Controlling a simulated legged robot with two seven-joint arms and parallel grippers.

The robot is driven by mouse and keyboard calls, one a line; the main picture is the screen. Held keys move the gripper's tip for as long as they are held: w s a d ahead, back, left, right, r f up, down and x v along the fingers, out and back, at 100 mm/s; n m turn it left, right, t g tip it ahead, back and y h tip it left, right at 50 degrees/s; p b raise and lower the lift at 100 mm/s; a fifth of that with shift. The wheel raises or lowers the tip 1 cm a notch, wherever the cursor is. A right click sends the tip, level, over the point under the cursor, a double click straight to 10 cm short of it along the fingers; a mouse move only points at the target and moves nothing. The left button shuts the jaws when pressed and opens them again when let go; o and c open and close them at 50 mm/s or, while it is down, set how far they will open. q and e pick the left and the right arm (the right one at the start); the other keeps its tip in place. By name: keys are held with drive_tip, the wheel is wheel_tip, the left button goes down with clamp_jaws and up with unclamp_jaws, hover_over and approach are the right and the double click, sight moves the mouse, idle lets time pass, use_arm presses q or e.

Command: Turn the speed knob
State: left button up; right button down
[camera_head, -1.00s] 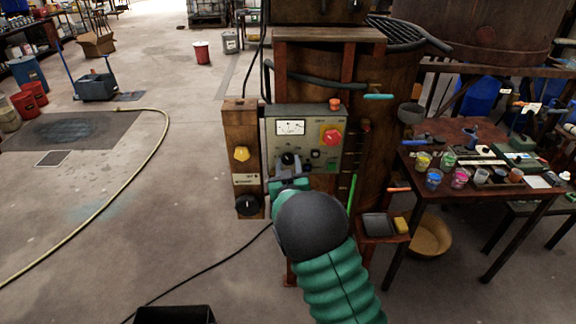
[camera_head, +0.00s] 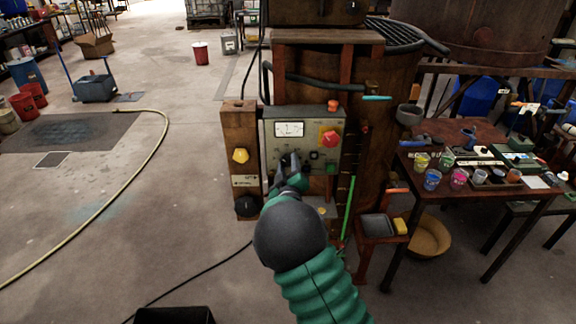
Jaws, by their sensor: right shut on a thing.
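The grey control panel (camera_head: 266,135) is fixed upright to the front of the vat stand. It has a white dial meter (camera_head: 289,129) at its upper left and a red knob on a yellow plate (camera_head: 329,138) at its right. My right gripper (camera_head: 290,161) is at the lower middle of the panel, shut on the black speed knob below the meter. Its dark fingers and my green wrist hide most of that knob, so its pointer cannot be read. My left gripper is out of view.
Left of the panel, a wooden post (camera_head: 238,123) carries a yellow knob (camera_head: 240,155) and a black knob (camera_head: 246,206). A table (camera_head: 428,129) with several paint cups stands at right. A small stand with a yellow sponge (camera_head: 400,226) is nearer. The left floor is mostly open, with a hose (camera_head: 152,170).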

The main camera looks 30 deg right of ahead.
drive_tip(key=shift+f, duration=0.1)
drive_tip(key=c, duration=0.9)
unclamp_jaws()
drive_tip(key=shift+a, duration=0.1)
drive_tip(key=b+v, duration=0.1)
drive_tip(key=v, duration=1.5)
drive_tip(key=shift+s+a, duration=0.2)
drive_tip(key=shift+s, duration=0.15)
drive_tip(key=shift+f, duration=0.1)
